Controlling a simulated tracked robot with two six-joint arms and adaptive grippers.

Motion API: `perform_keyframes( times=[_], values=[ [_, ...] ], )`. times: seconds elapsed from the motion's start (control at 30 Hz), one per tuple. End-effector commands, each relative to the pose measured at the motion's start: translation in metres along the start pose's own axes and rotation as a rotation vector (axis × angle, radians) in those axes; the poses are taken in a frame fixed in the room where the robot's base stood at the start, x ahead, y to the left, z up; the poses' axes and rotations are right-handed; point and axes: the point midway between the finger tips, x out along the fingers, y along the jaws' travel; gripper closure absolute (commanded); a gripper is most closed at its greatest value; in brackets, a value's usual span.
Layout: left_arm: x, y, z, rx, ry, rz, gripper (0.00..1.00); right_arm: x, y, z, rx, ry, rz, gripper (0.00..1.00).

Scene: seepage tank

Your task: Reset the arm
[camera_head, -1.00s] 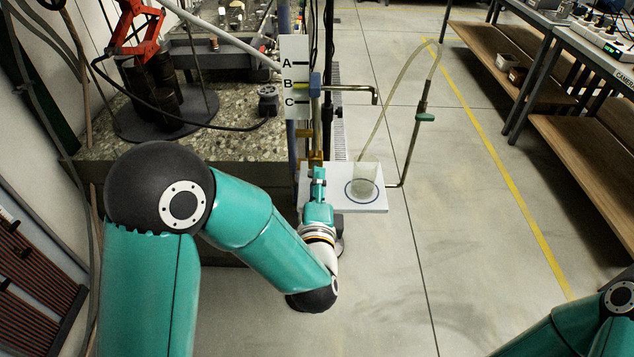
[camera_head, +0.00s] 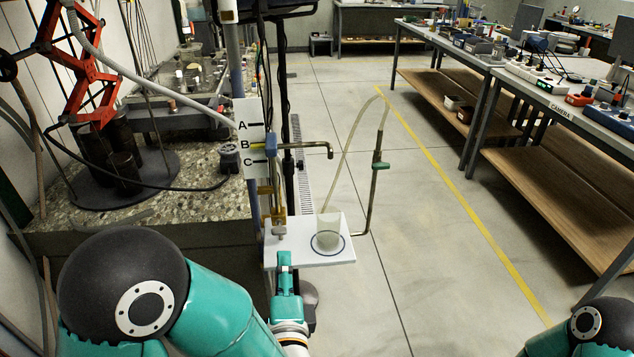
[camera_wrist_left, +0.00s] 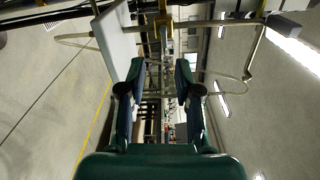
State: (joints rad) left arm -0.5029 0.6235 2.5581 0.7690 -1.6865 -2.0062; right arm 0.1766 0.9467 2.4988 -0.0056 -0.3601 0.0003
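My left arm comes in from the lower left. Its gripper (camera_head: 285,262) points away from me at the front edge of the white platform (camera_head: 340,254). In the left wrist view the two fingers (camera_wrist_left: 160,78) are apart with nothing between them, so the gripper is open and empty. The platform shows at the upper left there. A glass beaker (camera_head: 328,232) stands on the platform inside a dark ring. A brass valve (camera_head: 278,205) sits on the upright pipe just behind the gripper. Of my right arm only a joint shows at the lower right; its gripper is out of view.
A label plate with A, B, C (camera_head: 252,138) and a brass spout (camera_head: 318,146) stand above the platform. A hose (camera_head: 352,132) loops down to the beaker. The stony tank (camera_head: 205,190) lies left; benches (camera_head: 560,78) stand right. The floor between is clear.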

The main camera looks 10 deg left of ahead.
Motion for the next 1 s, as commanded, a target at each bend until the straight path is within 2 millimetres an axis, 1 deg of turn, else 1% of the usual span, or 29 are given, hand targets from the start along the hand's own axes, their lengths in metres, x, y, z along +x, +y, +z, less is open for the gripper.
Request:
perform_keyframes(
  times=[0.07,0.13,0.17,0.27,0.3,0.37,0.43,0.47,0.5,0.57,0.6,0.67,0.7,0.73,0.8,0.83,0.9,1.0],
  values=[
    [0.001,0.000,0.003,0.001,-0.007,0.003,0.67,-0.001,0.000,0.000,0.000,0.000,0.000,0.54],
    [0.005,0.003,0.011,0.005,-0.027,0.016,0.67,-0.004,-0.001,0.000,0.000,0.000,0.000,0.54],
    [0.007,0.006,0.017,0.010,-0.040,0.027,0.67,-0.006,-0.002,0.000,0.000,0.000,0.000,0.54],
    [0.018,0.025,0.044,0.036,-0.104,0.084,0.67,-0.014,-0.005,0.000,0.000,0.000,0.000,0.54],
    [0.022,0.035,0.057,0.049,-0.132,0.114,0.67,-0.018,-0.007,0.000,0.000,0.000,0.000,0.54],
    [0.028,0.056,0.074,0.065,-0.156,0.171,0.67,-0.025,-0.009,0.000,0.000,0.000,0.000,0.54],
    [0.031,0.093,0.087,0.026,-0.143,0.290,0.67,-0.034,-0.012,0.000,0.000,0.000,0.000,0.54],
    [0.030,0.113,0.088,-0.029,-0.131,0.351,0.67,-0.037,-0.013,0.000,0.000,0.000,0.000,0.54],
    [0.026,0.139,0.088,-0.121,-0.115,0.438,0.67,-0.041,-0.015,0.000,0.000,0.000,0.000,0.54],
    [0.015,0.175,0.084,-0.288,-0.101,0.574,0.67,-0.046,-0.017,0.000,0.000,0.000,0.000,0.54],
    [0.005,0.196,0.078,-0.398,-0.098,0.661,0.67,-0.048,-0.017,0.000,0.000,0.000,0.000,0.54],
    [-0.013,0.222,0.069,-0.564,-0.112,0.792,0.67,-0.051,-0.018,0.000,0.000,0.000,0.000,0.54],
    [-0.026,0.237,0.062,-0.673,-0.129,0.882,0.67,-0.053,-0.019,0.000,0.000,0.000,0.000,0.54],
    [-0.037,0.247,0.056,-0.752,-0.148,0.950,0.67,-0.054,-0.019,0.000,0.000,0.000,0.000,0.54],
    [-0.065,0.265,0.042,-0.924,-0.207,1.105,0.67,-0.055,-0.020,0.000,0.000,0.000,0.000,0.54],
    [-0.077,0.271,0.036,-0.992,-0.241,1.171,0.67,-0.056,-0.020,0.000,0.000,0.000,0.000,0.54],
    [-0.104,0.280,0.021,-1.122,-0.326,1.313,0.67,-0.055,-0.020,0.000,0.000,0.000,0.000,0.54],
    [-0.136,0.284,0.008,-1.257,-0.479,1.472,0.67,-0.054,-0.019,0.000,0.000,0.000,0.000,0.54]
  ],
)
